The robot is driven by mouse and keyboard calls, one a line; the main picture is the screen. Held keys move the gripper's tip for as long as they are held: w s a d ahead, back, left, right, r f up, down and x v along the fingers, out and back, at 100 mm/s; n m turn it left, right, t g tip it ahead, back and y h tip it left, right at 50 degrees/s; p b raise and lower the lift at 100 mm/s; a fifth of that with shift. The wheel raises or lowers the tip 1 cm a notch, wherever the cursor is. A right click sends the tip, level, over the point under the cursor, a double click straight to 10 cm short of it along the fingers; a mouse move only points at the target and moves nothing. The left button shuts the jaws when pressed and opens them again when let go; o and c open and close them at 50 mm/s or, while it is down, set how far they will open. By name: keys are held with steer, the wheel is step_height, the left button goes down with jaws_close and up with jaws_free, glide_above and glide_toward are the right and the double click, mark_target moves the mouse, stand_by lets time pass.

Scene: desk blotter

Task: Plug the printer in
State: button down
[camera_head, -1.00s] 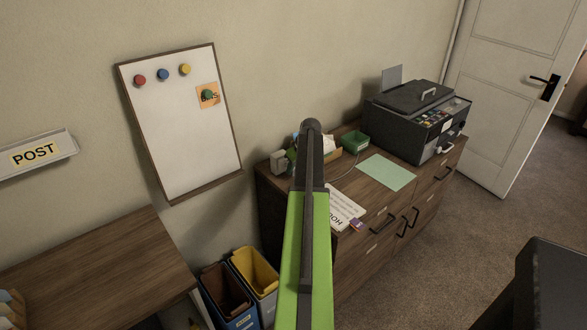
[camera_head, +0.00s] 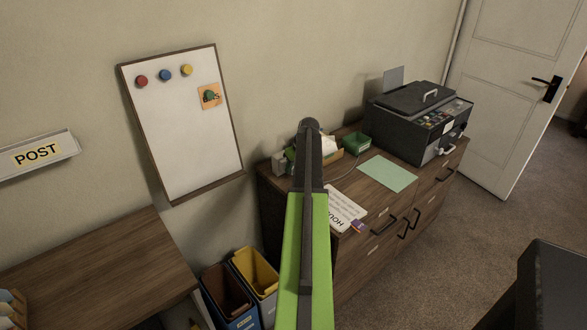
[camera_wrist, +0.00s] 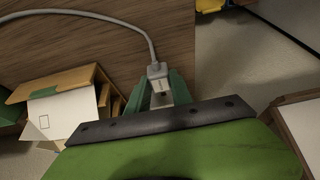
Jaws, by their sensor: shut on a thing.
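The black printer (camera_head: 415,118) stands at the right end of the wooden cabinet in the head view. A pale grey plug (camera_wrist: 157,71) with a grey cable (camera_wrist: 110,16) shows in the wrist view. My gripper (camera_wrist: 160,88) has its green fingers closed on the plug, and the cable runs away up and left over the brown wood. In the head view my arm hides most of the gripper and the plug. A small pale grey box (camera_head: 279,162), perhaps the socket, sits at the cabinet's left back corner, close to the wall. Whether the plug touches anything ahead cannot be told.
Bins with yellow (camera_head: 256,270) and brown insides stand left of the cabinet. A whiteboard (camera_head: 185,130) hangs on the wall. Open carpet lies at the right.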

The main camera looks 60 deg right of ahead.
steer(key=shift+w+d, duration=0.2)
steer(key=shift+w, duration=0.3)
steer(key=shift+w, duration=0.15)
steer(key=c, duration=1.1)
jaws_free()
steer(key=shift+o, duration=0.2)
steer(key=shift+r, duration=0.1)
steer(key=p+v, duration=1.6)
steer(key=v, duration=0.1)
steer(key=shift+r, duration=0.15)
